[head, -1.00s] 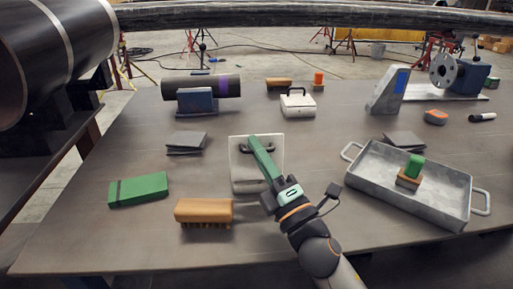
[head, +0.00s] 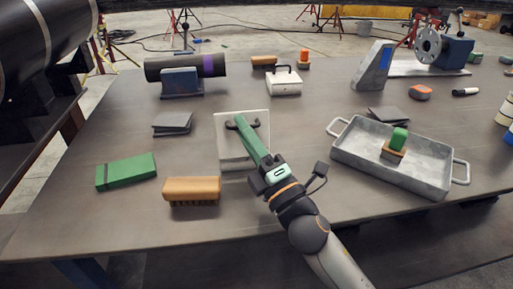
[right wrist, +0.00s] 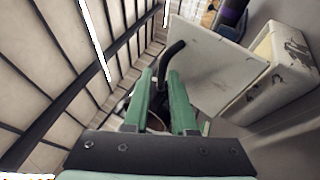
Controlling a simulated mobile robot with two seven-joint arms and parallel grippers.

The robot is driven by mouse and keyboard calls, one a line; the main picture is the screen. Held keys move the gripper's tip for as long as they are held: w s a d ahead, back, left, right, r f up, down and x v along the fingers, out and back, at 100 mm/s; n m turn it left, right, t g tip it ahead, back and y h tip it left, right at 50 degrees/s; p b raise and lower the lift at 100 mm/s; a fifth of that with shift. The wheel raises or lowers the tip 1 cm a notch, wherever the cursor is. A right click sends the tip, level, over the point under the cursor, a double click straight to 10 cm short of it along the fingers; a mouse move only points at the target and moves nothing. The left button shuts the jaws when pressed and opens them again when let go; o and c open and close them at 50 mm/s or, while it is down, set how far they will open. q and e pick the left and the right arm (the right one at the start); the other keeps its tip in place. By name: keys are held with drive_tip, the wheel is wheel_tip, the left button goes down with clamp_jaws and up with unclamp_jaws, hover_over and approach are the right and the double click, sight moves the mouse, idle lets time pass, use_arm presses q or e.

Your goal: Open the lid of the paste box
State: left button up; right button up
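The paste box with its pale lid (head: 229,150) stands near the middle of the table in the head view. In the right wrist view the lid (right wrist: 210,75) is a flat pale plate standing at an angle to the smudged, cream-coloured box body (right wrist: 290,50). A black handle (right wrist: 172,53) is fixed to the lid. My right gripper (head: 246,130) reaches it from the front. Its green fingers (right wrist: 160,80) are on either side of the handle, close around it. Much of the box body is hidden behind the lid in the head view. My left gripper is not in view.
A brush (head: 192,189) and a green block (head: 126,171) lie at the left front. A metal tray (head: 430,170) holds a green-topped brush at the right. Another pale handled box (head: 284,86) stands behind. A dark pipe piece (head: 215,66) rests at the back left.

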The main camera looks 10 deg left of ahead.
drive_tip(key=b+v, duration=0.1)
drive_tip(key=v, duration=0.9)
drive_tip(key=shift+s+d+f, duration=0.1)
drive_tip(key=shift+s+f, duration=0.1)
drive_tip(key=shift+f, duration=0.05)
drive_tip(key=shift+v, duration=0.8)
